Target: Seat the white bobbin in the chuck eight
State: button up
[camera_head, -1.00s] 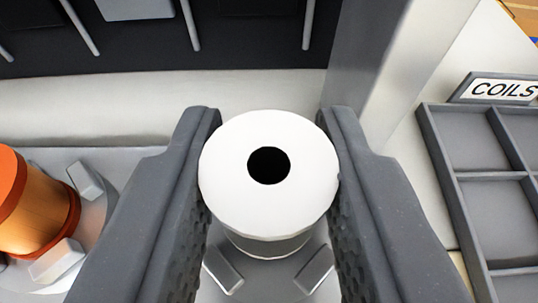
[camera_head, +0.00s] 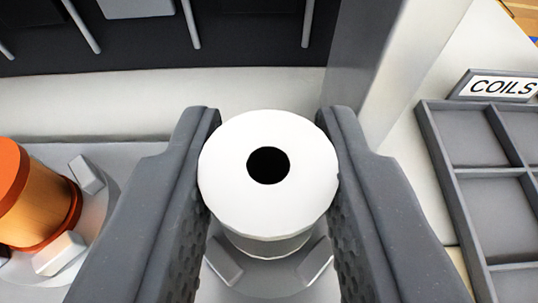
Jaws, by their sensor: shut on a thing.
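The white bobbin (camera_head: 230,190) is upright between the fingers of my gripper (camera_head: 268,165), with its round top and dark centre hole facing the camera. My gripper is shut on it, one finger on each side. Directly below is a grey chuck (camera_head: 222,262) with light grey jaws showing on the left and right of the bobbin. The bobbin's lower end overlaps the chuck in the picture. I cannot tell whether it touches the chuck floor. No number shows on this chuck.
An orange-and-copper bobbin (camera_head: 38,205) stands in another chuck (camera_head: 88,172) at the left. A grey compartment tray (camera_head: 432,135) with a "COILS" sign (camera_head: 500,87) is at the right; its visible compartments are empty. A grey post (camera_head: 375,70) and dark panel (camera_head: 250,28) stand behind.

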jog(key=shift+f, duration=0.3)
dwell(0.4)
jog(key=shift+r, duration=1.65)
dwell(1.1)
dwell(0.9)
jog(key=o, duration=0.7)
jog(key=shift+f, duration=0.1)
jog(key=shift+c, duration=0.2)
jog(key=v, duration=1.1)
dwell(0.5)
